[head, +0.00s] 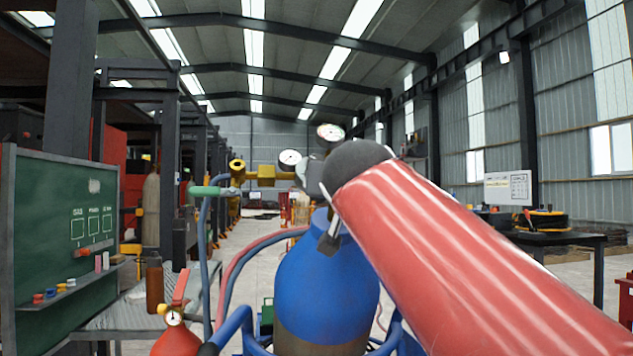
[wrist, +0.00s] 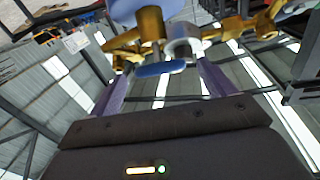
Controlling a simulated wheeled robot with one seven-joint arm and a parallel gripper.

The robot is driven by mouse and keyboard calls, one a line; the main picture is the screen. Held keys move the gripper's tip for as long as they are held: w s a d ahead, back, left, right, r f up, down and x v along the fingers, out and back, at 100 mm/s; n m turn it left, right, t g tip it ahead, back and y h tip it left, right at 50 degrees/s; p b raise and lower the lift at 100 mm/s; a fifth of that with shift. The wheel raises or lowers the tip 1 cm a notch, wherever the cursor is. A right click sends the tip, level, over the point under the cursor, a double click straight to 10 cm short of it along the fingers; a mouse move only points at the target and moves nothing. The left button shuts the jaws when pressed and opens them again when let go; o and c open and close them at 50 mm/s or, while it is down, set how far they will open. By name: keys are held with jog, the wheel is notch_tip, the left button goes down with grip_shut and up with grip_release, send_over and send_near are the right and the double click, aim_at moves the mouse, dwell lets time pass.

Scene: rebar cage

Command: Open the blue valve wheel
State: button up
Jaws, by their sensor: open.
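The blue valve wheel (wrist: 160,69) shows in the wrist view as a thin blue disc seen nearly edge-on, below brass and silver valve fittings (wrist: 150,22). My gripper (wrist: 160,82) is open, with one finger on each side of the wheel and a visible gap to each. I cannot tell whether the fingertips reach past it. In the head view my gripper (head: 318,205) is at the top of the blue gas cylinder (head: 325,285), partly hidden by my red arm. The wheel itself is hidden there.
A brass regulator (head: 262,172) with round gauges (head: 290,158) and a green-handled part (head: 208,190) sits left of my gripper. Hoses (head: 235,270) hang beside the cylinder. A green board (head: 60,230) and a red extinguisher (head: 177,338) stand left; a dark table (head: 560,240) stands right.

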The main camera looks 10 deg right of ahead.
jog(key=shift+w+d, duration=0.15)
jog(key=shift+w, duration=0.65)
jog(key=shift+w+d, duration=0.1)
jog(key=shift+w, duration=0.65)
jog(key=shift+c, duration=0.4)
jog(key=c, duration=0.9)
jog(key=shift+p, duration=0.3)
